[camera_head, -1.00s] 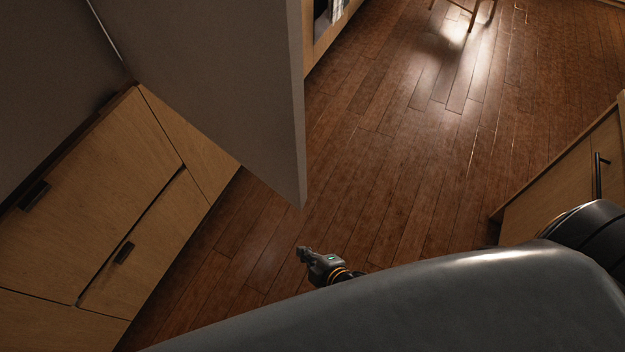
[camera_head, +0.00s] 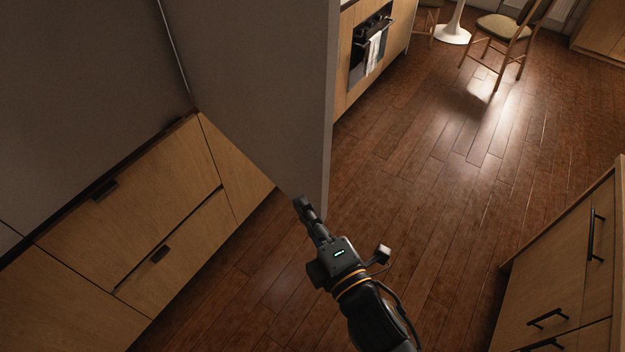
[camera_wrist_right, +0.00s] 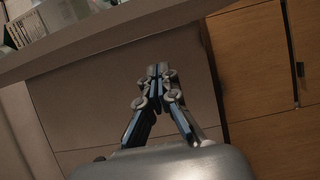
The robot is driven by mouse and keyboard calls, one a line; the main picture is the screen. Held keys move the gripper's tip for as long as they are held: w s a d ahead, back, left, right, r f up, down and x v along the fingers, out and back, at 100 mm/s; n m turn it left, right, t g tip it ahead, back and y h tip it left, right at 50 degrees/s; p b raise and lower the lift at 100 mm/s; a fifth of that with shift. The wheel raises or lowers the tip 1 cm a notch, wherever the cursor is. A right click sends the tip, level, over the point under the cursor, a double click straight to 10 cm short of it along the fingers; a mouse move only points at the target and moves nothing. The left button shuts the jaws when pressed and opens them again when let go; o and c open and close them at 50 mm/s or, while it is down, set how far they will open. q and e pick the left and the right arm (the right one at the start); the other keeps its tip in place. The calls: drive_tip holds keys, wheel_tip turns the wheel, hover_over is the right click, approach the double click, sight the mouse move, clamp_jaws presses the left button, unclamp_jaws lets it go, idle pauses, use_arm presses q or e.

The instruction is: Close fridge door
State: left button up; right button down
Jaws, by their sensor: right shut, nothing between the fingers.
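The fridge door (camera_head: 262,85) is a grey panel standing open at the top middle of the head view. Its edge faces the room and its lower corner hangs over the floor. My right gripper (camera_head: 302,203) is shut and empty, its fingertips right at the door's lower corner; I cannot tell whether they touch it. In the right wrist view, the shut fingers (camera_wrist_right: 158,72) point at a grey panel below a shelf-like edge. My left gripper is not in view.
Wooden drawers (camera_head: 140,215) with dark handles are at the left. An oven (camera_head: 370,45) with a towel stands behind the door. A wooden cabinet (camera_head: 565,270) is at the right, and a chair (camera_head: 505,35) is at the back. The wooden floor between is clear.

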sight(312, 183)
drive_tip(key=w, duration=0.2)
drive_tip(key=w+d, duration=0.1)
drive_tip(key=w, duration=0.3)
drive_tip(key=shift+d, duration=0.25)
drive_tip(key=shift+w, duration=0.1)
